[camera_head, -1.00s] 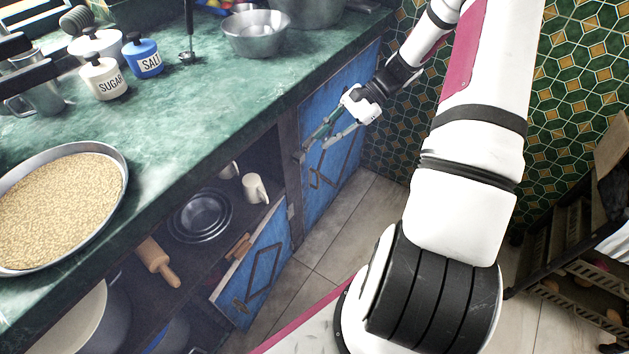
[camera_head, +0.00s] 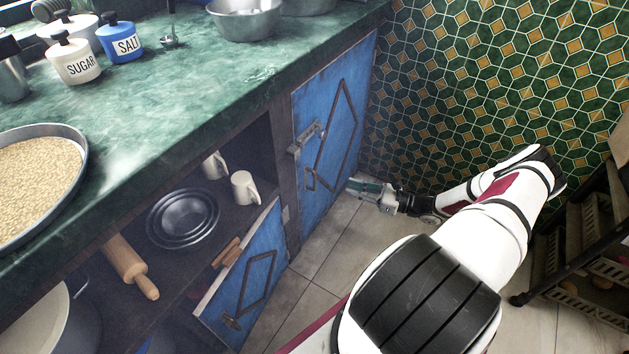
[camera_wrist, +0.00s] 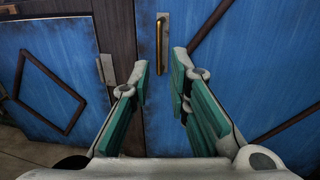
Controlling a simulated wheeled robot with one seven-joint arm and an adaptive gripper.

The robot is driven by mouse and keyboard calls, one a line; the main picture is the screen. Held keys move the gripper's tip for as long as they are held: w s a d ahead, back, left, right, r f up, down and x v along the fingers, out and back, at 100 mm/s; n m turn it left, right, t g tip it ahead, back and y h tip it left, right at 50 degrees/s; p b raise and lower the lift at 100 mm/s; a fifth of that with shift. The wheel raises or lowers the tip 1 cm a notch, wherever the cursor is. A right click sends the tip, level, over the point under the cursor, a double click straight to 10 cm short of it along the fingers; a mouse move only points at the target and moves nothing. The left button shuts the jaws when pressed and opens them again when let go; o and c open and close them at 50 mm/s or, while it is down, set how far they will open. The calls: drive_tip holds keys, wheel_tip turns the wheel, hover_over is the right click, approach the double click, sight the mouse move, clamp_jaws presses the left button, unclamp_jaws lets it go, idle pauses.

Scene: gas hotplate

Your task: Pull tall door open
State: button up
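The tall blue door (camera_head: 335,120) is shut in the cabinet front below the counter in the head view. In the head view my gripper (camera_head: 354,187) is low, right of the handle, pointing at the door.
A shorter blue door (camera_head: 250,275) hangs open at the left; it also shows in the wrist view (camera_wrist: 50,90). The open shelf holds mugs (camera_head: 244,188), dark plates (camera_head: 183,217) and a rolling pin (camera_head: 128,265). A tiled wall (camera_head: 480,90) and dark rack (camera_head: 580,240) bound the right.

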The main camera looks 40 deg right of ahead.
sight(315, 178)
drive_tip(key=b+x, duration=0.2)
drive_tip(key=x, duration=1.1)
drive_tip(key=shift+w+a+r+b, duration=0.1)
drive_tip(key=shift+a+b, duration=0.05)
drive_tip(key=shift+b, duration=0.15)
clamp_jaws()
